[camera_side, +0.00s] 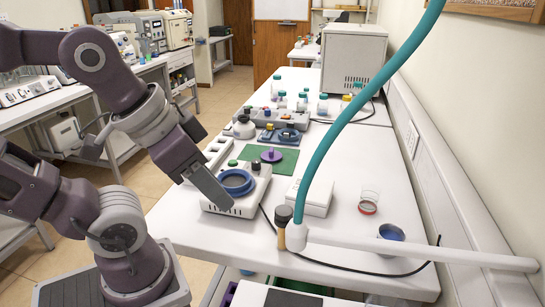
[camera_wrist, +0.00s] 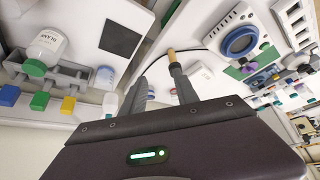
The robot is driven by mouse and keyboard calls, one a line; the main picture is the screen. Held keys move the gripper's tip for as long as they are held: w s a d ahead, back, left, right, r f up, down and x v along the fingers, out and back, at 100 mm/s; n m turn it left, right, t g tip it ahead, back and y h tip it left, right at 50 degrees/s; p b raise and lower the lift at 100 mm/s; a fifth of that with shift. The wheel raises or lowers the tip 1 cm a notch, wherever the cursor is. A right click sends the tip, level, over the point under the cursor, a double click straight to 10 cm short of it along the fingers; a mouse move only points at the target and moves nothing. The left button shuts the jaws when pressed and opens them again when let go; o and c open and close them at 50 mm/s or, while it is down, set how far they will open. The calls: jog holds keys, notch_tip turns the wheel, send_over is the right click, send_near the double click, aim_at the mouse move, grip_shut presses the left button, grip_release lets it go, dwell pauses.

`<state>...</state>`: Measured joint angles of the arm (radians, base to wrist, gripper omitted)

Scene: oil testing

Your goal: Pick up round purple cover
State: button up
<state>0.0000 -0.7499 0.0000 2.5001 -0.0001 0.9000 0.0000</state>
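The round purple cover (camera_side: 271,156), a disc with a knob on top, lies on a green mat (camera_side: 285,165) behind the white device with the blue ring. In the wrist view the green mat (camera_wrist: 236,73) is at the right; a small purple patch on it is too small to tell clearly. My gripper (camera_side: 226,203) points down to the right in the side view, in front of the white device and away from the cover. In the wrist view my gripper (camera_wrist: 159,76) has its two fingers apart with nothing between them.
The white device with a blue ring (camera_side: 237,181) stands between my gripper and the mat. Bottles and small instruments stand farther back.

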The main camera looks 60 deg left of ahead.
jog(key=o, duration=0.5)
